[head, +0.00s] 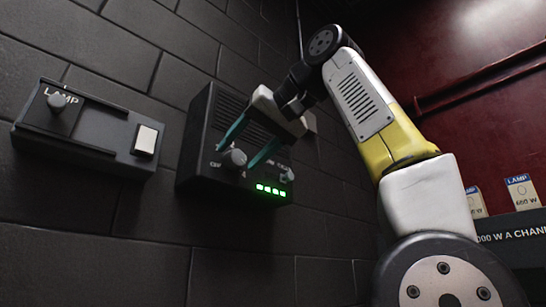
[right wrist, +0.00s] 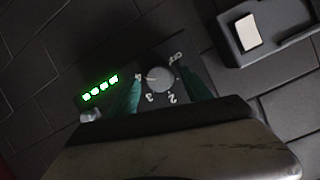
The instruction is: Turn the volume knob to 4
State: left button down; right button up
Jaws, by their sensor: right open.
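The volume knob (head: 234,159) is a round grey knob on the lower front of a black speaker box (head: 196,140). In the right wrist view the knob (right wrist: 158,79) sits on a dial with white marks, among them OFF, 2 and 3. A pale line on the knob seems to point left, towards a mark partly hidden by a finger. My right gripper (head: 236,156) is open, its teal fingers on either side of the knob. The wrist view also shows the fingers (right wrist: 160,88) flanking it; I cannot tell whether they touch it. My left gripper is not in view.
A row of green lights (head: 270,190) is lit on the box, below a small second knob (head: 287,175). A dark LAMP panel (head: 95,122) with a slider knob and white button (head: 146,140) is on the wall at left. Lamp cartons (head: 522,192) stand at right.

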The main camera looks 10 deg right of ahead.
jog(key=shift+s+d+r, duration=0.1)
jog(key=shift+s+d, duration=0.5)
jog(key=shift+d, duration=0.05)
jog(key=s+d, duration=0.6)
jog(key=s, duration=0.3)
jog(key=shift+w+d, duration=0.1)
